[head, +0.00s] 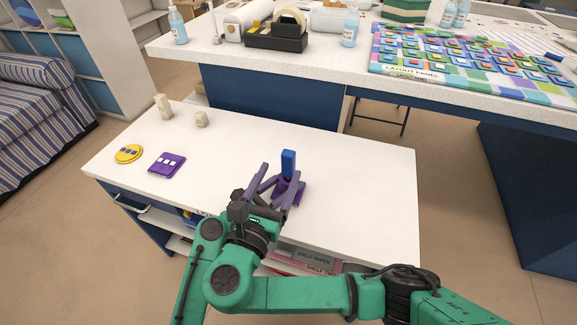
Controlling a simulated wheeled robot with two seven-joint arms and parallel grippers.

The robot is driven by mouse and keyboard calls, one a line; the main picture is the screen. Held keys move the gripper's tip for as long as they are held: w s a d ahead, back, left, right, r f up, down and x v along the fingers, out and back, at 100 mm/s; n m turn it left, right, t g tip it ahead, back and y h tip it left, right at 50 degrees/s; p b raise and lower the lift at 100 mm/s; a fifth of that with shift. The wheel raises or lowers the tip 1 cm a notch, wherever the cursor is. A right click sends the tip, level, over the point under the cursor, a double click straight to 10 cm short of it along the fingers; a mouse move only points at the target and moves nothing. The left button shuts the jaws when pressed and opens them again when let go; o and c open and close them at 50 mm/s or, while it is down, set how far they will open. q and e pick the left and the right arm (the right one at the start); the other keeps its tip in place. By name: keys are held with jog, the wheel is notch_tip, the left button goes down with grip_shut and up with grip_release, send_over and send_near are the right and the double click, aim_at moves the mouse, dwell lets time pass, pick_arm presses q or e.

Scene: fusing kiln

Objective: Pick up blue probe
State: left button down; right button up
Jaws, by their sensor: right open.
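The blue probe (289,162) is an upright blue block on the low white table, near the middle of the head view. Its lower end is at a purple base (298,187), partly hidden by my gripper. My right gripper (279,178) is open, with its fingers pointing towards the probe from the near side. The fingers look close to the probe and base; I cannot tell whether they touch. The probe's top stands clear of the fingers. My left gripper is not in view.
On the low white table (365,190), a yellow disc (129,153), a purple square (167,164) and two beige blocks (163,106) (201,118) lie to the left. The table's right side is clear. A higher counter (330,80) with bottles and a layout panel (420,72) stands behind.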

aim_at(287, 157)
jog(key=x, duration=0.7)
jog(key=shift+w, duration=0.15)
grip_shut()
notch_tip(287, 157, up, 10)
jog(key=shift+r, duration=0.1)
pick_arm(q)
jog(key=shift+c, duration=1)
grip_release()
